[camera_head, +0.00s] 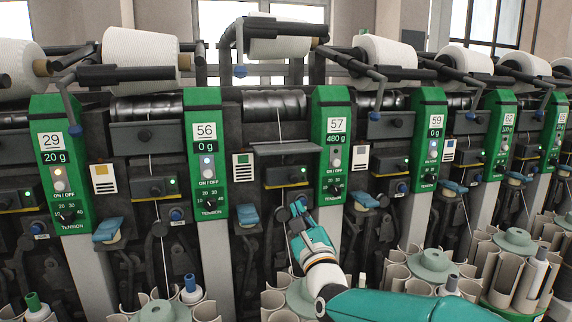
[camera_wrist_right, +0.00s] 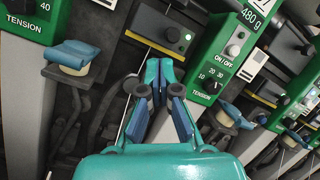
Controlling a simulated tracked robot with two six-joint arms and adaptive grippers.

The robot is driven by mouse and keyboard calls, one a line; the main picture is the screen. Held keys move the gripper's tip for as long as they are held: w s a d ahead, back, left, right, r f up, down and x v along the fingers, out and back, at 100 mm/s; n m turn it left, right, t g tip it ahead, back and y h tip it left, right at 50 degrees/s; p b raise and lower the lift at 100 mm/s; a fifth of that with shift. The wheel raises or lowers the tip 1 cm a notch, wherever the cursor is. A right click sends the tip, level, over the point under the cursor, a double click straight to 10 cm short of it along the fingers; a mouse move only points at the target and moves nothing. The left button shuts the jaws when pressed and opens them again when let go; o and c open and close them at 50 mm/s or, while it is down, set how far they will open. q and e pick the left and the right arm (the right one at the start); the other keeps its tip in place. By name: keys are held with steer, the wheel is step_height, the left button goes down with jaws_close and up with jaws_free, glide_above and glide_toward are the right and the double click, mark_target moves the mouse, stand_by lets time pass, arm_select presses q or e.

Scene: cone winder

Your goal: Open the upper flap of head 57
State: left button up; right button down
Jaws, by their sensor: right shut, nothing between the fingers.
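The green panel of head 57 (camera_head: 332,140) reads 480 g and stands near the middle of the head view. To its left, a grey plate (camera_head: 288,149), apparently the upper flap, juts out level toward me. The matching dark boxes on the neighbouring heads have upright faces. Below the plate is a dark box with a green light (camera_head: 286,175), also in the right wrist view (camera_wrist_right: 165,32). My right gripper (camera_head: 297,209) is below that box, apart from the plate. It is shut and empty; its fingertips also show in the right wrist view (camera_wrist_right: 160,92). My left gripper is not in view.
Panel 56 (camera_head: 206,140) stands to the left and panel 59 (camera_head: 429,140) to the right. Blue-topped parts (camera_head: 248,215) stick out below the panels. Cream tube holders (camera_head: 405,272) crowd the lower right. A yarn cone (camera_head: 277,46) sits above.

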mark_target(286, 164)
steer(key=s+r+m+g+p, duration=0.1)
steer(key=s+r+m+p, duration=0.1)
steer(key=s+r+m, duration=0.3)
steer(key=shift+m, duration=0.4)
steer(key=shift+s+a+r+p+x, duration=0.1)
steer(key=shift+r+p+x, duration=0.5)
steer(key=shift+x, duration=1.3)
steer(key=shift+s+a+r+p+x, duration=0.1)
steer(key=shift+p+x, duration=0.9)
steer(key=shift+x, duration=0.85)
steer(key=shift+s+a+r+p+x, duration=0.1)
steer(key=shift+r+p+x, duration=0.5)
steer(key=shift+x, duration=1.3)
steer(key=shift+f, duration=0.25)
steer(key=shift+d, duration=0.1)
